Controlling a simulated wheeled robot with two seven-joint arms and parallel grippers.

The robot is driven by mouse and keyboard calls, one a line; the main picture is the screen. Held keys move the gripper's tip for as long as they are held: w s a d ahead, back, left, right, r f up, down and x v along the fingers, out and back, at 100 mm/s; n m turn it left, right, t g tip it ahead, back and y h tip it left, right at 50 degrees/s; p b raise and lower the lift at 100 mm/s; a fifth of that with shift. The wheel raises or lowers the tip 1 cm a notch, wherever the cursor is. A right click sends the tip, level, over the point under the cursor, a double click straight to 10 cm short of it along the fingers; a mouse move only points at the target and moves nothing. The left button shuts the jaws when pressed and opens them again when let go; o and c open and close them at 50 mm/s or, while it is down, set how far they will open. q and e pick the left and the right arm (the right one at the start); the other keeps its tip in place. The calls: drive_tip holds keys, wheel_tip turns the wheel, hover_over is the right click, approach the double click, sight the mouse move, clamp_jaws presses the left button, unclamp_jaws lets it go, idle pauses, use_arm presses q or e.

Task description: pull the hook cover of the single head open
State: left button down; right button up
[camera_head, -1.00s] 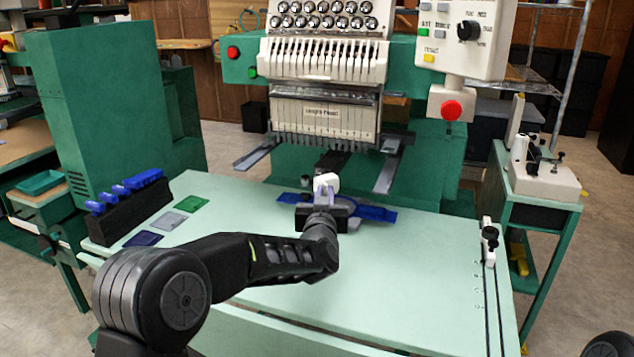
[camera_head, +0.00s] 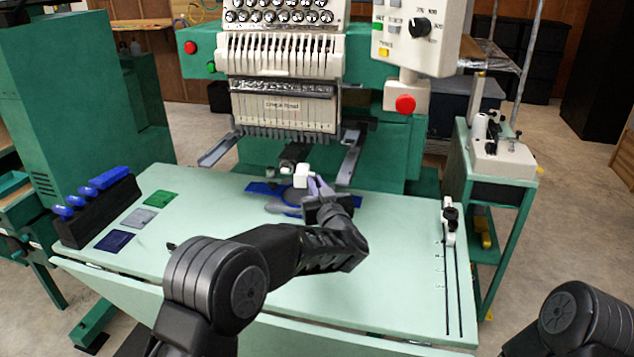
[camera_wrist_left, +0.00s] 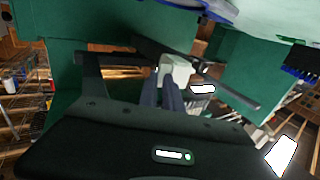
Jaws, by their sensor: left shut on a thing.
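The single head (camera_head: 284,108) of the embroidery machine stands at the back of the pale green table. Below its needles, a dark arm (camera_head: 293,153) sticks out towards me. A small white block, which looks like the hook cover (camera_head: 302,172), is at the front of this arm. My left gripper (camera_head: 313,184) comes at it from the front right, fingers shut on it. In the left wrist view the fingers (camera_wrist_left: 163,92) meet the white cover (camera_wrist_left: 176,70). How far the cover stands from the arm is hard to tell. My right gripper is out of view.
Blue hoop (camera_head: 282,196) lies on the table (camera_head: 390,260) around and below the gripper. Two grey rails (camera_head: 352,155) flank the arm. A black rack (camera_head: 100,211) with blue-handled items and small coloured patches are at left. The table's front middle is clear.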

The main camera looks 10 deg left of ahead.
use_arm(q)
drive_tip(key=shift+w+a+r+y, duration=0.15)
drive_tip(key=shift+a+r, duration=0.1)
drive_tip(key=shift+a, duration=0.25)
drive_tip(key=shift+w+a+r+y, duration=0.1)
drive_tip(key=shift+a+r+y, duration=0.1)
drive_tip(key=shift+a, duration=0.3)
drive_tip(key=c, duration=1.6)
unclamp_jaws()
drive_tip(key=d+v, duration=0.1)
drive_tip(key=v, duration=0.8)
drive_tip(key=shift+w+f, duration=0.25)
drive_tip(key=shift+w, duration=0.05)
drive_tip(key=shift+d, duration=0.2)
drive_tip(key=shift+c, duration=0.2)
